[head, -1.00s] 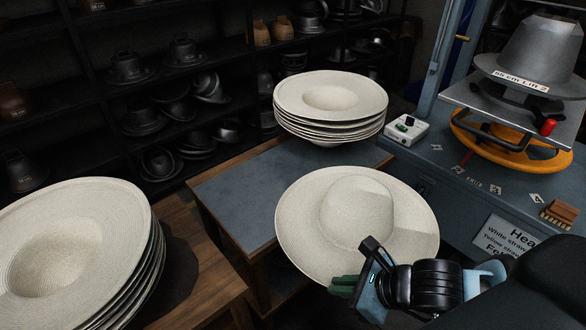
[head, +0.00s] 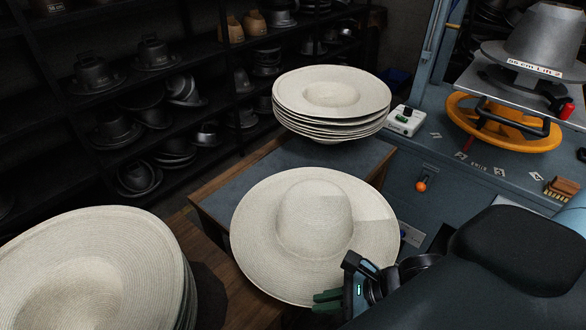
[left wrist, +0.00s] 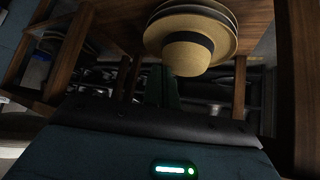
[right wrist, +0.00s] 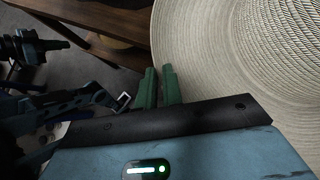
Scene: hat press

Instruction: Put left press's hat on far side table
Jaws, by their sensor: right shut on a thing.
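A cream straw hat (head: 315,215) with a wide brim and rounded crown is held crown up in the head view, in front of a grey-topped side table (head: 240,186). My right gripper (head: 330,300) is shut on the near edge of its brim. In the right wrist view the green fingers (right wrist: 158,88) meet the brim (right wrist: 200,50). My left gripper is outside the head view; in the left wrist view its dark fingers (left wrist: 163,88) look close together with nothing seen between them.
A stack of cream hats (head: 330,100) stands at the table's back. Another stack (head: 95,265) is at the near left. The blue press (head: 440,190) with an orange wheel (head: 500,125) is at right. In the left wrist view, banded tan hats (left wrist: 190,45) appear near wooden legs.

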